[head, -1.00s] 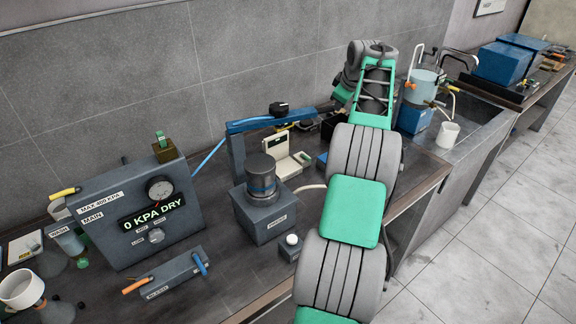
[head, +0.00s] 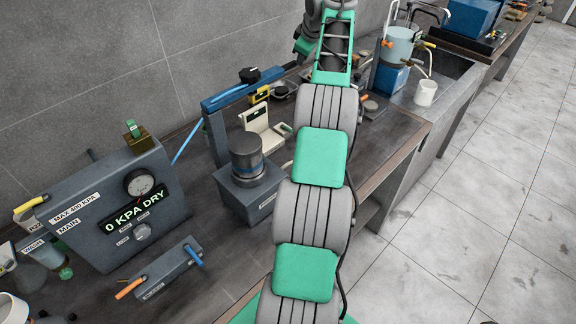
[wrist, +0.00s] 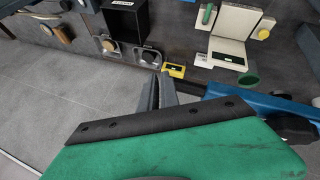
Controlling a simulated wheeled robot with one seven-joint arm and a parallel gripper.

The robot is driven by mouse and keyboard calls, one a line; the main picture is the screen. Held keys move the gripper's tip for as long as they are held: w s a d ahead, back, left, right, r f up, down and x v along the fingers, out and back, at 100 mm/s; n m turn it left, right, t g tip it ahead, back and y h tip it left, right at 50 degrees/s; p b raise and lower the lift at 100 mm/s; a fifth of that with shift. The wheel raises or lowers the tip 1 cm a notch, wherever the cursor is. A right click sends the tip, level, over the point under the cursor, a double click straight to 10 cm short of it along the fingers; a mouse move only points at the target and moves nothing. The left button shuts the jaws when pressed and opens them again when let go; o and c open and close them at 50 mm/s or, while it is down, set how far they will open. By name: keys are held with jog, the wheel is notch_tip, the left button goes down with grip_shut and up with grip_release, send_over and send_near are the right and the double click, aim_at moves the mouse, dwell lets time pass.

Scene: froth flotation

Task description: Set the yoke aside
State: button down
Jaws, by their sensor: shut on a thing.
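My gripper is shut on the yoke, seemingly near the beam's free end; the contact is partly hidden.
Near the beam lie a beige open-lidded device (wrist: 232,38), a small yellow gauge (wrist: 174,70), an open black box (wrist: 125,20) and small dishes. The gauge panel (head: 110,215) reads "0 KPA DRY".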

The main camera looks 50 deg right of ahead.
jog(key=shift+w+a+r, duration=0.1)
jog(key=shift+w, duration=0.2)
jog(key=s+v, duration=0.1)
jog(key=v, duration=0.7)
jog(key=shift+m+y, duration=0.4)
jog(key=shift+y, duration=0.4)
jog(key=w+a, duration=0.2)
jog(key=a, duration=0.4)
jog(key=w+a+b, duration=0.1)
jog(key=w+a, duration=0.2)
jog(key=a, duration=0.3)
jog(key=w+a, duration=0.2)
jog(key=a, duration=0.4)
jog(key=shift+w+r, duration=0.25)
jog(key=shift+r, duration=0.1)
jog(key=s+a+f+y+b, duration=0.1)
jog(key=s+a+f, duration=0.15)
jog(key=a, duration=0.65)
jog(key=s+a+f+m+b, duration=0.1)
jog(key=s+a+f, duration=0.15)
jog(key=a, duration=0.65)
jog(key=s+a+f+y, duration=0.1)
jog(key=s+a+f, duration=0.15)
jog(key=a, duration=0.65)
jog(key=s+a+f+m+g+b, duration=0.1)
jog(key=s+a+f, duration=0.8)
jog(key=s+f, duration=0.2)
jog(key=shift+s, duration=0.9)
